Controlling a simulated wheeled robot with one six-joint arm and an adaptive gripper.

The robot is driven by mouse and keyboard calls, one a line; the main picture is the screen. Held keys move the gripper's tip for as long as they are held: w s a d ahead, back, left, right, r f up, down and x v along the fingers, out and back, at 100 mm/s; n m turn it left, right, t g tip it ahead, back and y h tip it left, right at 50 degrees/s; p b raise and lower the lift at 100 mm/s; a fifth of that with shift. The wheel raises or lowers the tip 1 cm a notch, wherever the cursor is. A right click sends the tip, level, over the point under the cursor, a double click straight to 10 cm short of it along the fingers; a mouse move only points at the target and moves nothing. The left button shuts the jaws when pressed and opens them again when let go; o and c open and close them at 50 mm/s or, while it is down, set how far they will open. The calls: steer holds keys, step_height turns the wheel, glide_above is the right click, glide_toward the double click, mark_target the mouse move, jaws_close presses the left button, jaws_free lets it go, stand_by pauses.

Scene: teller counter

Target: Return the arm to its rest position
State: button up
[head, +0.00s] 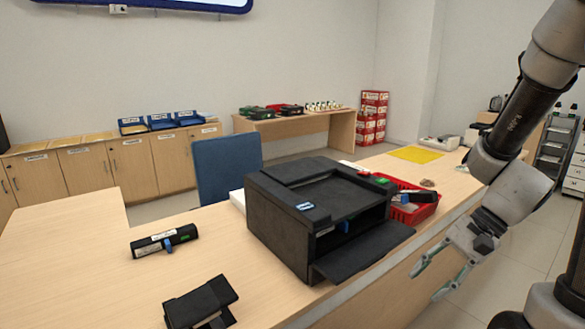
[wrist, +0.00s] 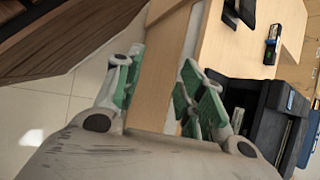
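My gripper (head: 430,281) hangs at the right side of the head view, in front of the counter's front edge and right of the printer. Its two green-padded fingers are apart and nothing is between them. In the wrist view my gripper (wrist: 160,82) is also open, with only the counter's edge and floor behind the gap. My arm comes down from the upper right of the head view.
A black printer (head: 290,230) with its front flap down stands on the counter (head: 85,275). A red basket (head: 412,213) holding items is behind my gripper. A black cartridge (head: 165,241) and a black device (head: 200,302) lie left. Open floor is at lower right.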

steer(key=s+d+r+n+t+h, duration=0.2)
steer(key=d+r+n+h, duration=0.1)
steer(key=r, duration=0.5)
steer(key=s+d+r+n+t+h, duration=0.2)
steer(key=d+r+n+t+h, duration=0.1)
steer(key=d+r+n+h, duration=0.1)
step_height(320, 180, up, 4)
steer(key=d+n, duration=0.1)
steer(key=n, duration=0.1)
steer(key=shift+s+f+n, duration=0.15)
steer(key=shift+s+n, duration=0.25)
steer(key=shift+d, duration=0.1)
